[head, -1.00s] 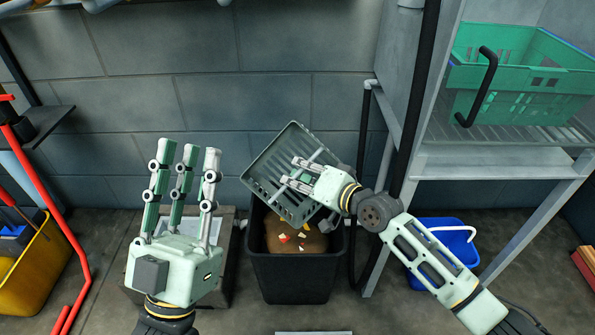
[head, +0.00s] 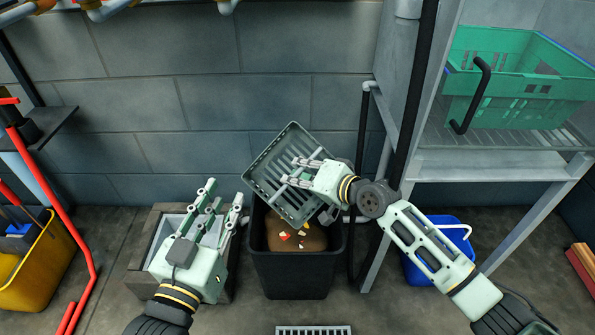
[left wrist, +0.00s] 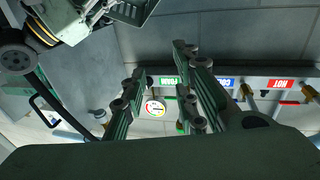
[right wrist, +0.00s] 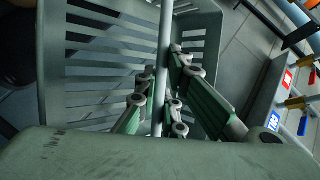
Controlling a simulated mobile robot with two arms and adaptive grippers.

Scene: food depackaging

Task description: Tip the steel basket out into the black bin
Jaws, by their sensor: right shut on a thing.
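The steel basket (head: 262,175) is grey and slotted. It is held tilted over the black bin (head: 291,275), with no contents seen in its visible part. My right gripper (head: 296,172) is shut on the basket's bar, which also shows between its fingers in the right wrist view (right wrist: 162,85). Inside the bin lies a brown mass (head: 290,236) with small white, red and yellow bits on top. My left gripper (head: 222,195) is open and empty, left of the bin, above a grey box. The basket's edge shows at the top of the left wrist view (left wrist: 135,10).
The grey open box (head: 160,225) stands left of the bin. A green crate (head: 520,80) sits on the shelf at right, with a blue bucket (head: 425,265) below. A yellow bin (head: 38,270) and red rail (head: 70,210) stand at left. A floor drain (head: 313,330) lies in front.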

